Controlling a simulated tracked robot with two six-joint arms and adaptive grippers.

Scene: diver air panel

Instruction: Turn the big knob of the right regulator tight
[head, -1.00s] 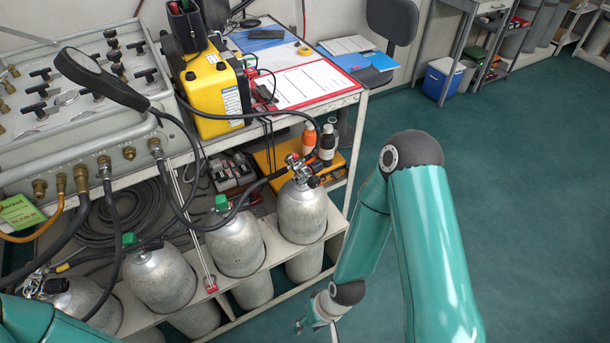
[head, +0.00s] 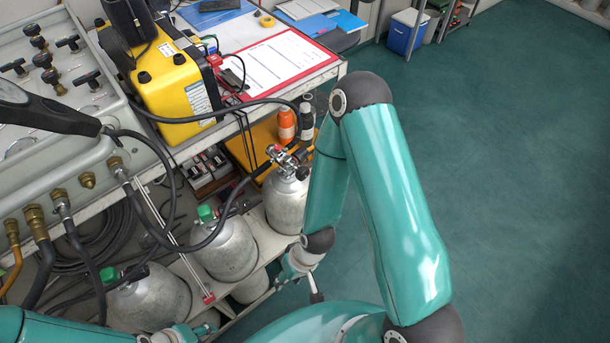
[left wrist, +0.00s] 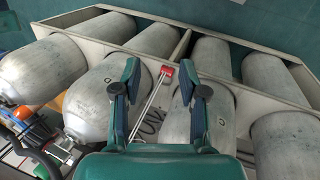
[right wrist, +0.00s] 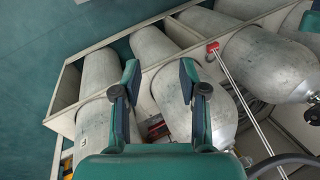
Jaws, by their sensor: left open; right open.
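The right regulator (head: 287,160) sits on top of the right silver cylinder (head: 286,203) in the head view. It has a metal body with dark and red parts, and its big knob is too small to tell apart. My right gripper (head: 299,284) is low in front of that cylinder, apart from the regulator; it is open and empty in the right wrist view (right wrist: 159,85). My left gripper is open and empty above the cylinders in the left wrist view (left wrist: 160,85). In the head view the left arm shows only at the bottom edge.
The middle cylinder (head: 225,250) has a green-capped valve. A black hose (head: 215,235) loops from the grey panel (head: 75,150) to the regulator. A yellow case (head: 178,95) and red clipboard (head: 275,65) lie on the bench above. Open green floor (head: 510,180) lies right.

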